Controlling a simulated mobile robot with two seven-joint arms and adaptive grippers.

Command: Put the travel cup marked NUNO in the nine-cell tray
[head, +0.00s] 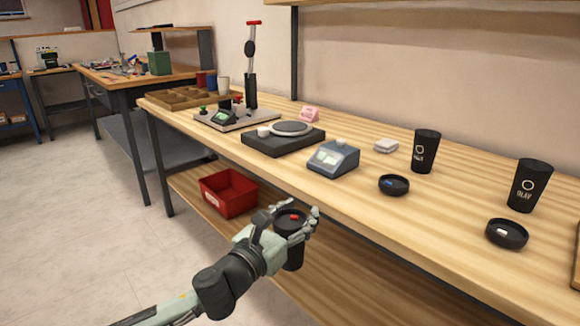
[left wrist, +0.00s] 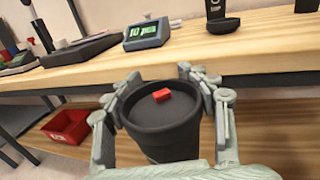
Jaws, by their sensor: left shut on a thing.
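My left gripper (head: 288,216) is shut on a black travel cup (head: 293,258) that has a black lid with a red tab. It holds the cup about upright in front of the bench's front edge. In the left wrist view the same cup (left wrist: 165,135) sits between the fingers; no name on it shows from either view. A wooden tray with cells (head: 187,99) stands at the far left end of the bench, partly hidden behind a marking device. My right gripper is not in view.
A black cup (head: 425,151), a cup marked OLAV (head: 528,186) and two loose lids (head: 394,185) (head: 507,233) stand on the right. A blue-grey display box (head: 333,158), a turntable (head: 284,138) and the marker stand (head: 238,118) line the bench. A red bin (head: 229,193) sits below.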

